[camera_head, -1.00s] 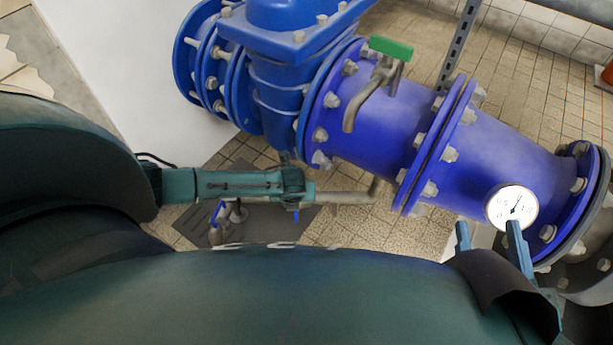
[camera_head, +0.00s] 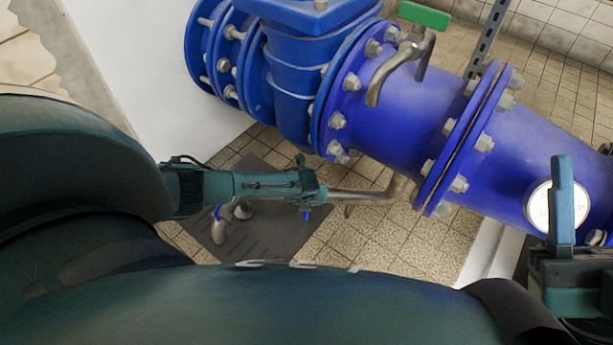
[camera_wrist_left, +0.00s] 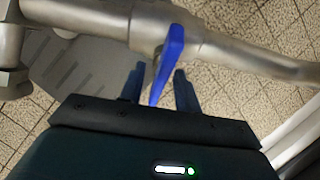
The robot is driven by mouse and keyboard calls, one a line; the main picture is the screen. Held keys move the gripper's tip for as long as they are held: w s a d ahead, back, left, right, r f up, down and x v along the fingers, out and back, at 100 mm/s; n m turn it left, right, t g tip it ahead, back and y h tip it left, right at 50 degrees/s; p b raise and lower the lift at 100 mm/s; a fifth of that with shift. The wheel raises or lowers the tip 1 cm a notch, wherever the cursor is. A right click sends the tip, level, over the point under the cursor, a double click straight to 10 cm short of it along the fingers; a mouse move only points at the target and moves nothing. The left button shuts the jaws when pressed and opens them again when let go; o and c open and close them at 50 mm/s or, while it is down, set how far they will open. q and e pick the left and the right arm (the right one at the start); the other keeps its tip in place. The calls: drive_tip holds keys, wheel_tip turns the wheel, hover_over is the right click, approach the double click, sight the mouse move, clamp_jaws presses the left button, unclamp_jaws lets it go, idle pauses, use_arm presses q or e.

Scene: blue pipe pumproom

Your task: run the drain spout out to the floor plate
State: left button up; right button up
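A grey metal drain pipe (camera_head: 360,196) runs sideways below the large blue pipe. A curved metal spout end (camera_head: 222,230) shows left of it, over the dark floor plate (camera_head: 262,232); my left arm hides the part between. In the left wrist view the metal pipe (camera_wrist_left: 235,55) crosses the top, with a blue lever (camera_wrist_left: 170,55) on it. My left gripper (camera_head: 312,188) is at the pipe. Its fingers (camera_wrist_left: 160,90) stand apart on either side of the lever, with gaps visible. My right gripper (camera_head: 562,205) is before the gauge; only one finger shows clearly.
The large blue flanged pipe (camera_head: 400,115) fills the upper middle and right, with a green-handled tap (camera_head: 424,16) on top. A white gauge (camera_head: 541,207) sits behind my right finger. A white block (camera_head: 150,75) stands at upper left. Tiled floor (camera_head: 385,245) is open below the pipe.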

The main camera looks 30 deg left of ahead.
use_arm(q)
drive_tip(key=shift+c, duration=0.4)
clamp_jaws()
